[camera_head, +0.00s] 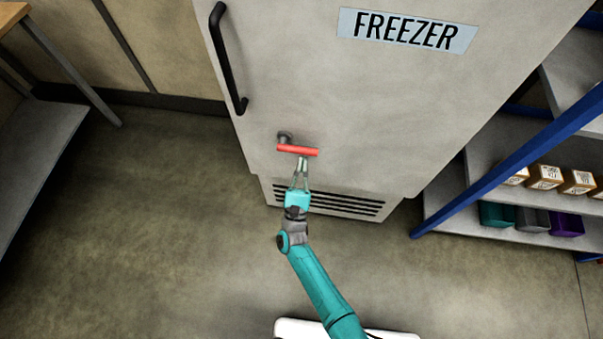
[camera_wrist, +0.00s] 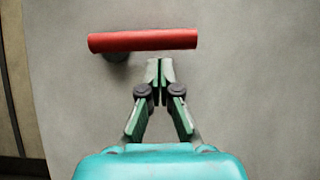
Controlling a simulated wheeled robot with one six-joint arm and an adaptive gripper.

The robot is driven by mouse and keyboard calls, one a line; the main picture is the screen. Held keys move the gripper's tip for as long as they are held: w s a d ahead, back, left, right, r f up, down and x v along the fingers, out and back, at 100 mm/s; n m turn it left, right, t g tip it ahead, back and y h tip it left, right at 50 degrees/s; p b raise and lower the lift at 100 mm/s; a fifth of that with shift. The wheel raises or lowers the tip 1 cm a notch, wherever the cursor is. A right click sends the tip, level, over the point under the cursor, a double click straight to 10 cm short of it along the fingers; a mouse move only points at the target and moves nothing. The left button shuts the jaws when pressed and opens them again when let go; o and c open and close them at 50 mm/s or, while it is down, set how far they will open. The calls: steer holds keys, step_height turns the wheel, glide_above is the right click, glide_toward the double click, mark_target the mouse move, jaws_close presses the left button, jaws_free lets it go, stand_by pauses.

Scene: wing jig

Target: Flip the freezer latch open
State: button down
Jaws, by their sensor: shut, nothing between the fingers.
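The freezer (camera_head: 330,110) is a pale grey door with a blue "FREEZER" sign. Its latch (camera_head: 298,150) is a red bar on a dark round pivot near the door's lower left. The bar lies nearly level, reaching right from the pivot. In the wrist view the red latch (camera_wrist: 143,41) crosses the upper middle, with its pivot partly hidden beneath its left end. My gripper (camera_head: 303,160) is shut and empty, just below the bar's right half. In the wrist view my gripper's fingertips (camera_wrist: 160,72) are together below the bar, with a small gap visible between them and it.
A black vertical handle (camera_head: 228,58) stands out from the door at upper left. A vent grille (camera_head: 330,200) is below the latch. A shelf unit with a blue post (camera_head: 510,160) holds boxes at right. A table (camera_head: 40,140) is at left. The floor between is clear.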

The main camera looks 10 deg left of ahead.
steer(key=shift+w+r, duration=0.1)
steer(key=shift+r, duration=0.3)
steer(key=shift+d+r+n+y, duration=0.2)
steer(key=shift+n+y, duration=0.2)
steer(key=shift+n, duration=0.3)
